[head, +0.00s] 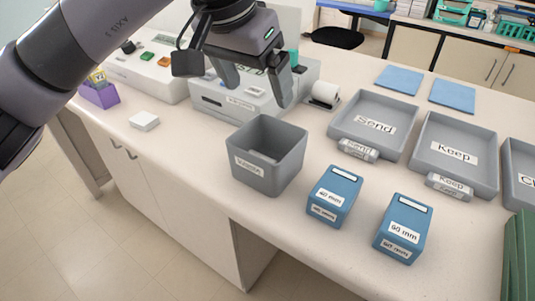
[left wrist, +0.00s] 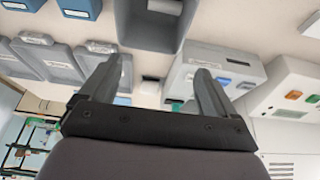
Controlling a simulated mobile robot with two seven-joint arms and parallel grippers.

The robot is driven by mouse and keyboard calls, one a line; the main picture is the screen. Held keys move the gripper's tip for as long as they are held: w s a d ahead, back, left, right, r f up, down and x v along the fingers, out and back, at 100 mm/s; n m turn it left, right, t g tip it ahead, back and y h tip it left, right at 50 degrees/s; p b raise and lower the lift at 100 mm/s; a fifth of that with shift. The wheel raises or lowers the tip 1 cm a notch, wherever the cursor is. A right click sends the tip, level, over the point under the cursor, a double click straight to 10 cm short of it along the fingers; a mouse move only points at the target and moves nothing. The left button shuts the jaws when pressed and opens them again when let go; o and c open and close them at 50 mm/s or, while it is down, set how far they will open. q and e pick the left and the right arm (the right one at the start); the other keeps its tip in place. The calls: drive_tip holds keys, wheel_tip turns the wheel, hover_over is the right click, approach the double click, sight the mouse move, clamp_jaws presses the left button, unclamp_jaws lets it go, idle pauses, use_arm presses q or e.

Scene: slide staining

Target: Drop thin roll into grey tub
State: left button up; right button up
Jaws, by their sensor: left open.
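The grey tub (head: 251,178) is an open, square bin with a white label, standing near the front of the bench. A pale piece (head: 262,157) shows inside it, mostly hidden by the walls. In the left wrist view the tub (left wrist: 122,22) is at the top, and the piece inside looks like a short white roll (left wrist: 165,7). Another white roll (head: 325,92) on a dark holder stands behind the tub, beside the grey machine. I cannot tell which roll is the thin one. My left gripper (head: 257,88) is open and empty, raised above and behind the tub. My right gripper is out of view.
Grey trays labelled Send (head: 342,128) and Keep (head: 432,166) lie right of the tub. Two blue boxes (head: 335,195) (head: 403,228) stand at the front. A grey machine (head: 235,103) is behind the tub. A small white block (head: 144,121) lies left, with clear bench around it.

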use_arm(q)
drive_tip(key=v, duration=0.5)
drive_tip(key=shift+s+a+r, duration=0.1)
drive_tip(key=shift+s+r, duration=0.05)
drive_tip(key=shift+r, duration=0.15)
